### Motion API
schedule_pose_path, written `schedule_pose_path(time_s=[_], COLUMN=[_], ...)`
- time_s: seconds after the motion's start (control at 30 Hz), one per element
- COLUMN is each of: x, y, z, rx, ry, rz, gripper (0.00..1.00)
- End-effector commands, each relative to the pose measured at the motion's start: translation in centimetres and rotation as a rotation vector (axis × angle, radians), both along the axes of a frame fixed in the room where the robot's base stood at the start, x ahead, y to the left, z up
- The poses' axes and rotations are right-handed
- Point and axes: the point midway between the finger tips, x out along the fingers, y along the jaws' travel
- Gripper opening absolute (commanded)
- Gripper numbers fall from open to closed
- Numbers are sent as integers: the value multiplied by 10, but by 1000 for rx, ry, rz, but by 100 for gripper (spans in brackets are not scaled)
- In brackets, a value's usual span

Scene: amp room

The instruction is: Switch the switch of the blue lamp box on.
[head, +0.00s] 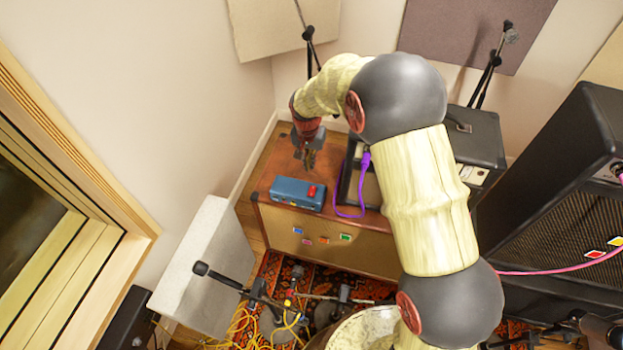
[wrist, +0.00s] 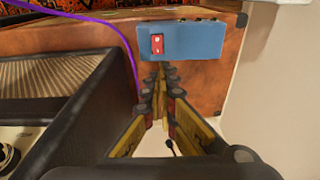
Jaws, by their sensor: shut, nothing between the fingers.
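The blue lamp box (head: 298,193) lies on the wooden top of a brown cabinet, near its front edge. A red switch (head: 312,191) sits at the right end of its top in the head view. In the wrist view the box (wrist: 195,42) is at the upper middle, and the red switch (wrist: 157,44) is near its left end. Whether the switch is on or off is too small to tell. My gripper (head: 309,160) is shut and empty, pointing down above the cabinet, behind the box. In the wrist view its fingertips (wrist: 160,70) appear just below the box's edge.
The brown cabinet (head: 325,248) stands on a patterned rug. A purple cable (head: 361,190) runs beside the box to a dark amplifier (head: 366,188) on the right. A white panel (head: 207,255) stands to the left. Microphone stands (head: 250,292) and yellow cables are in front.

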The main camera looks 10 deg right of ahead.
Motion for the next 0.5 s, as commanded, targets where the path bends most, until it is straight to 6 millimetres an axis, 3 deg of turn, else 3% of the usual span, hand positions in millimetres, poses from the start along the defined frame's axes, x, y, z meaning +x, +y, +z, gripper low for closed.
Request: schedule_pose_path(time_s=[0.17,0.5], x=[1,8], y=[-1,-5], z=[-18,-84], rx=[-1,-1], ry=[4,5], rz=[0,1], gripper=[0,0])
